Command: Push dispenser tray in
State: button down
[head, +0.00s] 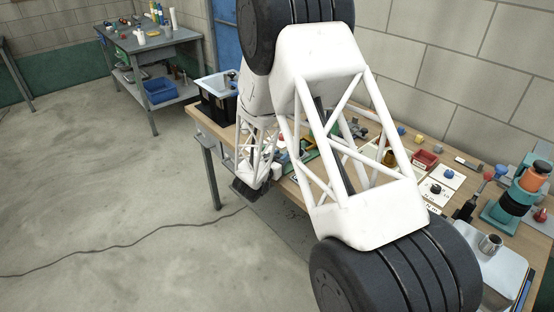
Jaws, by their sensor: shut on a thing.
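My white lattice arm fills the middle of the head view and reaches back over the workbench. My gripper (248,193) shows only as a dark, ridged end below the far lattice link, at the bench's front left edge. Its fingertips are too small and covered to make out. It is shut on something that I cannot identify. I cannot pick out the dispenser or its tray for certain; small white, red and yellow parts (282,158) lie just right of the gripper, partly behind the arm.
A cable (130,245) crosses the open floor. A grey table (165,40) stands behind.

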jog(key=c, duration=0.8)
grip_release()
jog(key=shift+v, duration=3.9)
